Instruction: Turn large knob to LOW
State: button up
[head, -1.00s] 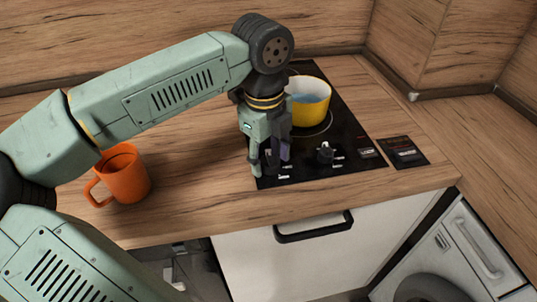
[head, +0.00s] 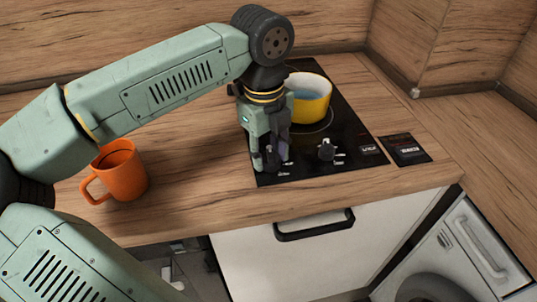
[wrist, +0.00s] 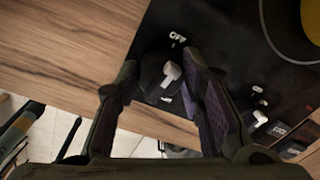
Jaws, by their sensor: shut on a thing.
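A dark round knob (wrist: 153,76) with a white pointer sits between the two fingers of my gripper (wrist: 160,66) in the wrist view. My gripper is shut on it. The pointer lies toward the knob's upper right, on the side of the printed OFF label (wrist: 177,38). A second label below the knob is too small to read. In the head view my gripper (head: 270,164) points down at the front left of the black cooktop (head: 352,122), and its fingers largely hide this knob. A second knob (head: 326,149) stands to the right, clear of the fingers.
A yellow pot (head: 310,103) stands on the cooktop behind my gripper. An orange mug (head: 124,172) is on the wooden counter to the left. A dark card (head: 405,149) lies right of the cooktop. A black drawer handle (head: 314,226) is below the counter edge.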

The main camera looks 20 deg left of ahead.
jog(key=m+b, duration=0.3)
jog(key=m, duration=0.1)
jog(key=shift+f, duration=0.2)
jog(key=shift+w+r+m+b, duration=0.15)
jog(key=shift+m+b, duration=1.1)
jog(key=shift+m, duration=1.05)
jog(key=o, duration=1.2)
